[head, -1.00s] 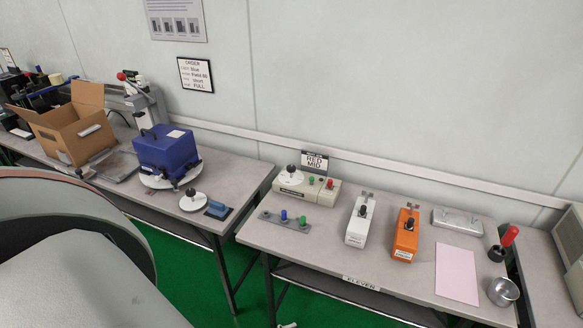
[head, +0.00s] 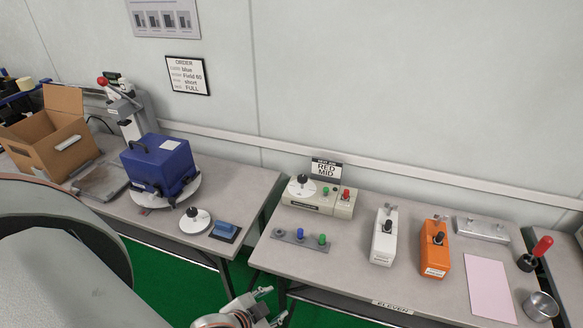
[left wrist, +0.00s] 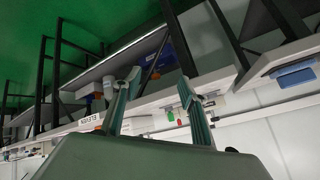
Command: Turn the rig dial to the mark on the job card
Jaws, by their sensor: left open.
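The rig (head: 325,206) is a beige box at the back left of the right-hand table in the head view. Its white round dial (head: 294,192) carries a black knob (head: 303,180). A green and a red button sit to the right of the dial. The job card (head: 326,168) stands behind the rig and reads RED MID. My left gripper (head: 272,305) is at the bottom of the head view, in front of the table edge and apart from the rig. In the left wrist view its two fingers (left wrist: 160,84) are spread with nothing between them. My right gripper is out of view.
A strip with blue and green knobs (head: 301,238) lies in front of the rig. A white tester (head: 384,240) and an orange tester (head: 434,250) stand to the right. The table front near the ELEVEN label (head: 392,306) is clear. A gap separates the two tables.

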